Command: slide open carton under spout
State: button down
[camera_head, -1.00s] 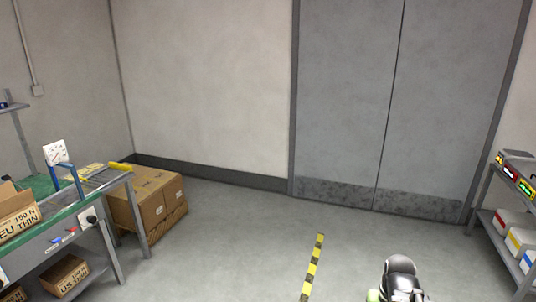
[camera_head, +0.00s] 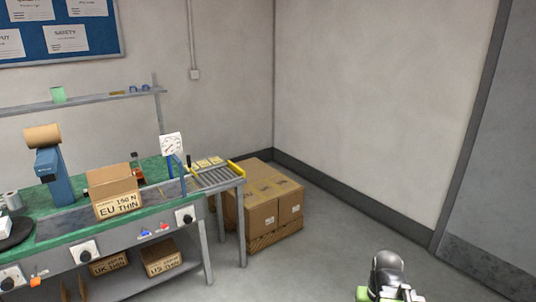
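An open brown carton marked "150 N EU THIN" (camera_head: 115,192) stands upright on the green-topped bench (camera_head: 60,228) at the left. I cannot tell which part is the spout; a blue device with a brown roll on top (camera_head: 55,172) stands left of the carton, and a dial gauge on a blue stand (camera_head: 172,147) stands to its right. The end of my arm (camera_head: 388,278) shows at the bottom right, far from the carton. Its fingers cannot be made out.
A roller section (camera_head: 216,178) with a yellow end stop forms the bench's right end. Stacked closed cartons (camera_head: 268,208) sit on a pallet behind it. More cartons (camera_head: 162,260) lie on the lower shelf. The floor (camera_head: 330,255) right of the bench is clear.

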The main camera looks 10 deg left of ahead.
aim_at(109, 207)
jog(key=u, duration=1.1)
jog(key=i, duration=1.45)
jog(key=u, duration=1.35)
jog(key=i, duration=1.7)
jog(key=u, duration=0.45)
